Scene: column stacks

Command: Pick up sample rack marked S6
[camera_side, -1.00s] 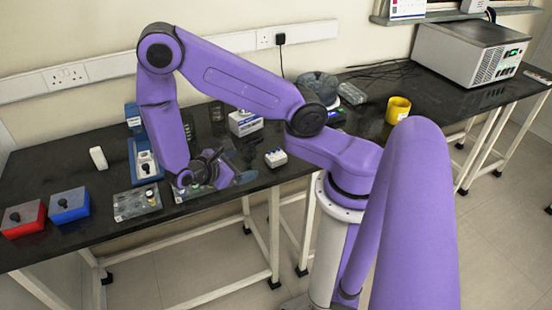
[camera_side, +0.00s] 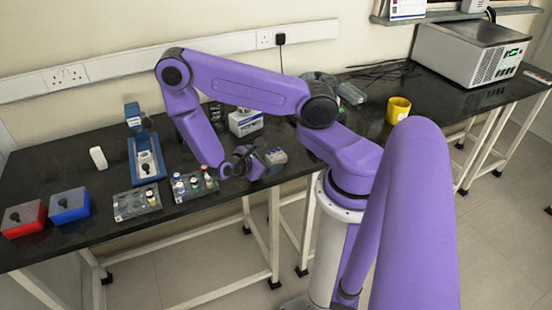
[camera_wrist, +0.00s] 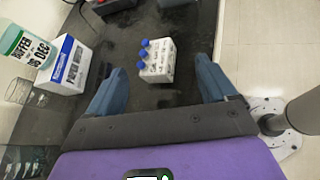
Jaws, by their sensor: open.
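A small white rack (camera_wrist: 156,67) with several blue-capped tubes stands on the black bench. Its front has dark print too small to read, so I cannot tell whether it says S6. In the wrist view it lies between and beyond the fingers of my gripper (camera_wrist: 160,72), which is open and empty. In the side view the rack (camera_side: 276,157) is just right of my gripper (camera_side: 252,165), which partly overlaps it there. I see no contact.
A white box with a blue label (camera_wrist: 66,66) and a bottle marked BUFFER (camera_wrist: 25,45) lie left in the wrist view. A vial tray (camera_side: 180,195) is left of my gripper in the side view. The bench's front edge is close.

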